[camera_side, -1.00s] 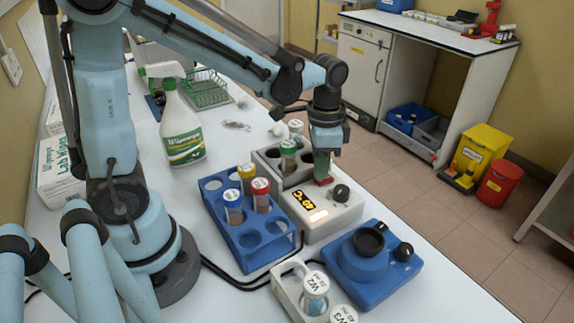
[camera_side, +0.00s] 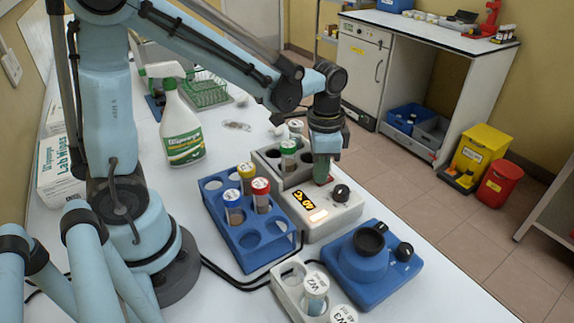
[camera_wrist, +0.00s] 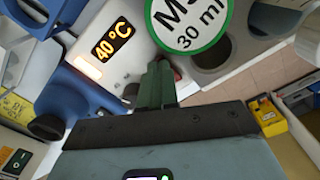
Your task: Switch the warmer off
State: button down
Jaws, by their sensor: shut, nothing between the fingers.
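The warmer (camera_side: 335,218) is a pale grey block with tube wells at its back. Its orange display reads 40 °C in the wrist view (camera_wrist: 113,42), and a light strip beside it glows. A black knob (camera_side: 341,193) is on its panel. A small red switch (camera_side: 322,183) is on the panel behind the knob. My gripper (camera_side: 321,178) is shut and empty, pointing down right over the red switch and partly hiding it. Whether the fingertips touch it I cannot tell.
A green-capped tube (camera_side: 288,155) stands in the warmer close to my gripper. A blue rack (camera_side: 265,258) with capped tubes stands left, a blue mixer (camera_side: 365,262) in front. A small pale rack (camera_side: 287,290) with white-capped tubes is at the front. A spray bottle (camera_side: 182,125) stands behind left.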

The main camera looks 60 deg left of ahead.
jog(key=shift+r, duration=3.45)
jog(key=shift+f, duration=0.1)
jog(key=shift+f, duration=3.4)
jog(key=shift+r, duration=0.1)
notch_tip(320, 180, up, 9)
jog(key=s+t, duration=0.1)
jog(key=shift+a+r, duration=0.2)
jog(key=shift+a, duration=0.2)
jog(key=shift+s, duration=0.1)
